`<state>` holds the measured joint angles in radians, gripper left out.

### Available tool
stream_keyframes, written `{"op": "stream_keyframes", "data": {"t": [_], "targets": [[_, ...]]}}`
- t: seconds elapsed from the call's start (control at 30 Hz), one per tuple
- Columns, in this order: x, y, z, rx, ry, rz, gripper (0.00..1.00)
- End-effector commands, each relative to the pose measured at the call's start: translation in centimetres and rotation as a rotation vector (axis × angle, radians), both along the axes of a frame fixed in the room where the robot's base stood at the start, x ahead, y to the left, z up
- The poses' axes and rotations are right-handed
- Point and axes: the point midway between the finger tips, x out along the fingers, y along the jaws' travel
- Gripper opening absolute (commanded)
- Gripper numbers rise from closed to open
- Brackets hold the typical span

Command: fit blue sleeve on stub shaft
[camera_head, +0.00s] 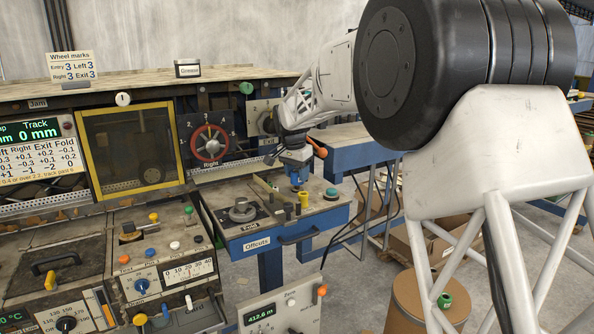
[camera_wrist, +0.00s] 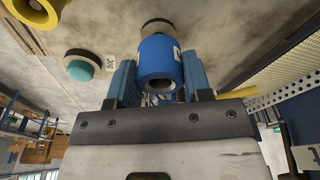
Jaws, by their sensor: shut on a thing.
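My gripper (camera_head: 295,160) is above the small bench at the right of the machine, pointing down. In the wrist view my gripper (camera_wrist: 160,80) has its two blue fingers shut on the blue sleeve (camera_wrist: 161,58), one on each side. The sleeve also shows in the head view as a small blue piece (camera_head: 298,177) under the fingers. Just beyond its far end is a round grey-brown piece (camera_wrist: 156,24), perhaps the stub shaft or its base. I cannot tell whether the sleeve is around it or only in line with it.
A yellow cylinder (camera_head: 304,199) and a teal button (camera_head: 331,193) stand close to the sleeve on the bench top. A grey round dial (camera_head: 242,211) is to the left. A drawer labelled Offcuts (camera_head: 257,243) is in front. A perforated rail (camera_wrist: 288,88) runs at the right in the wrist view.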

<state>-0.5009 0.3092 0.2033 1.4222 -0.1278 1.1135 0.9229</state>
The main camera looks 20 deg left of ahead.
Motion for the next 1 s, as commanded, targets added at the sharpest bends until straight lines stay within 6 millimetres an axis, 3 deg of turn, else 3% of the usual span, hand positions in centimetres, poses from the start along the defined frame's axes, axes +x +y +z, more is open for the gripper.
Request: {"op": "stream_keyframes", "data": {"t": [0.67,0.7,0.87,1.0], "targets": [[0.0,0.0,-0.68,0.0,0.0,0.0,0.21],[0.0,0.0,-0.67,0.0,0.0,0.0,0.48],[0.0,0.0,-0.68,0.0,0.0,0.0,0.73],[0.0,0.0,-0.68,0.0,0.0,0.0,0.75]]}}
